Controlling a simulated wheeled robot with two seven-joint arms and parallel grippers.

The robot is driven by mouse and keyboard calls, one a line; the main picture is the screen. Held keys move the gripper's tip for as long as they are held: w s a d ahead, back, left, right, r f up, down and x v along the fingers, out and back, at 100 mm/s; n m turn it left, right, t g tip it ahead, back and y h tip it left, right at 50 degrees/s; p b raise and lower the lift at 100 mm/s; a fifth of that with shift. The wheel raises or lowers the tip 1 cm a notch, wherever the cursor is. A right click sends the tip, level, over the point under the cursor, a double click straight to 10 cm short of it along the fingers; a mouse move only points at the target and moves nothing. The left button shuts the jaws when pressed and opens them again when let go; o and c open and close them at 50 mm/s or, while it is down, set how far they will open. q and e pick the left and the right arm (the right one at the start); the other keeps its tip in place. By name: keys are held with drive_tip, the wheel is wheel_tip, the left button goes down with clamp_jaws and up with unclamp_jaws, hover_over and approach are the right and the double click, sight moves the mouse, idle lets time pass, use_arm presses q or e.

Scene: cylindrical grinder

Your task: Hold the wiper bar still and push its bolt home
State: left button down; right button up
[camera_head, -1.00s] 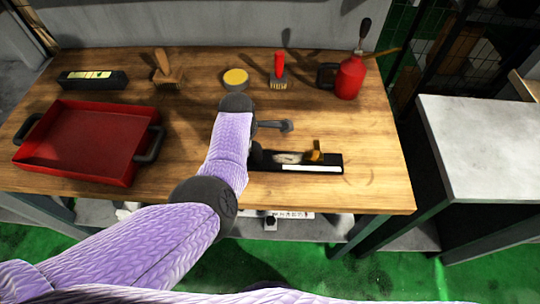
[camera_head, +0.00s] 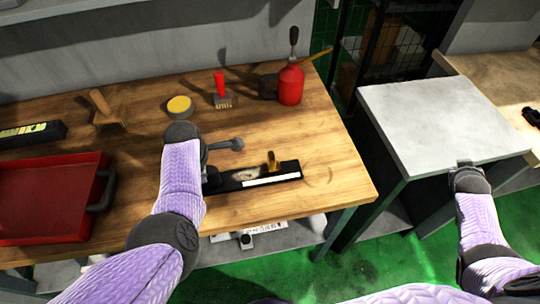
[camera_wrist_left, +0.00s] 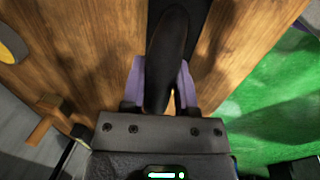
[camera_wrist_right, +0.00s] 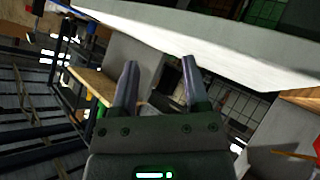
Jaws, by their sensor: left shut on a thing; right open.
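The wiper bar (camera_head: 230,184) is a black bar with a white strip, lying near the front edge of the wooden table. A brass-coloured bolt (camera_head: 272,161) stands up from it toward its right end. My left gripper (camera_head: 205,160) is over the bar's left end. The left wrist view shows its fingers (camera_wrist_left: 160,85) shut on a dark rounded handle (camera_wrist_left: 172,50), with a black strip behind it. Whether this handle joins the bar is hidden. My right gripper (camera_head: 462,168) is at the front edge of the grey table; the right wrist view shows it open (camera_wrist_right: 158,75) and empty.
A red tray (camera_head: 45,200) lies at the left of the wooden table (camera_head: 330,170). A red oil can (camera_head: 291,85), a red-handled brush (camera_head: 221,92) and a yellow-topped tin (camera_head: 179,107) stand behind the bar. The grey table (camera_head: 430,125) stands apart at the right.

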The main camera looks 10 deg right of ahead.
drive_tip(key=shift+y, duration=0.7)
drive_tip(key=w+a, duration=0.3)
drive_tip(key=w, duration=0.1)
drive_tip(key=w+a+r, duration=0.1)
drive_tip(key=w+a, duration=0.1)
drive_tip(key=shift+w+a, duration=0.1)
drive_tip(key=shift+a, duration=0.25)
drive_tip(key=w+a+y, duration=0.1)
drive_tip(key=a, duration=0.4)
drive_tip(key=w+a+y, duration=0.1)
drive_tip(key=w+a, duration=0.1)
drive_tip(key=a, duration=0.3)
drive_tip(key=w+a+n+y, duration=0.1)
drive_tip(key=w+a, duration=0.1)
drive_tip(key=a, duration=0.3)
drive_tip(key=shift+w+a, duration=0.2)
drive_tip(key=shift+a, duration=0.05)
drive_tip(key=w+a+r+n+g+y, duration=0.1)
drive_tip(key=a+r+y, duration=0.25)
drive_tip(key=a, duration=1.15)
drive_tip(key=n+g, duration=0.1)
approach(272, 156)
drive_tip(key=shift+y, duration=0.45)
drive_tip(key=x, duration=1)
drive_tip(key=shift+d, duration=0.3)
drive_tip(key=shift+w+f, duration=0.15)
drive_tip(key=shift+f, duration=0.15)
clamp_jaws()
